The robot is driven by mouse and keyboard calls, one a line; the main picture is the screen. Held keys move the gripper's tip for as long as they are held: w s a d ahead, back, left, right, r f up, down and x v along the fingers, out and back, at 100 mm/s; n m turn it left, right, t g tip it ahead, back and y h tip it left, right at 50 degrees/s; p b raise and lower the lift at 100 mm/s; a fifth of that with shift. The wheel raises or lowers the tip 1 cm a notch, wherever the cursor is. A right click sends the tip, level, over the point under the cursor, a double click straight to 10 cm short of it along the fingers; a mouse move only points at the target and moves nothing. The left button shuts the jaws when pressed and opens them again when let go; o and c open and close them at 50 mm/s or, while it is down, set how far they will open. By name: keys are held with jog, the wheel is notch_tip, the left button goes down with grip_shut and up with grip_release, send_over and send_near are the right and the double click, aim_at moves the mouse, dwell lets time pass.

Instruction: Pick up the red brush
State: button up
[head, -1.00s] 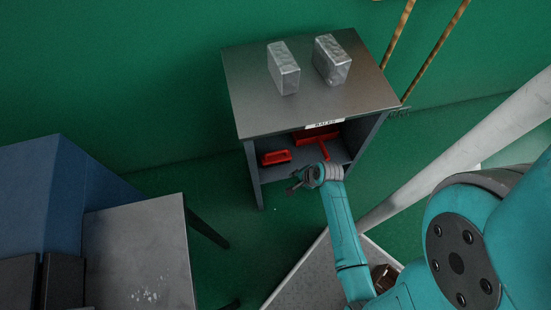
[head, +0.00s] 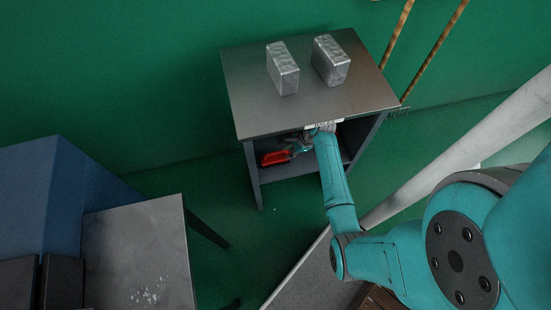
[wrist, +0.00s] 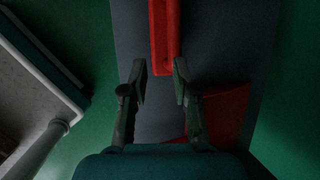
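The red brush (head: 272,158) appears as a long red block on the shelf inside the grey cabinet, at the left of its opening. In the wrist view the brush (wrist: 164,35) lies ahead, its near end at the gap between the fingertips. My gripper (head: 298,148) is inside the cabinet, to the right of the brush. In the wrist view my gripper (wrist: 160,70) is open, its two fingers apart. I cannot tell whether a finger touches the brush.
A second, wider red object (wrist: 228,115), perhaps a dustpan, lies below my gripper at the right. The cabinet top (head: 255,110) is close above my arm and holds two foil-like blocks (head: 283,68) (head: 331,60). A grey table (head: 135,250) stands at the lower left.

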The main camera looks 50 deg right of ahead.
aim_at(275, 153)
jog(key=w+a, duration=0.2)
jog(key=w, duration=0.1)
jog(key=shift+w, duration=0.25)
jog(key=shift+x, duration=2.5)
jog(key=shift+c, duration=0.3)
grip_shut()
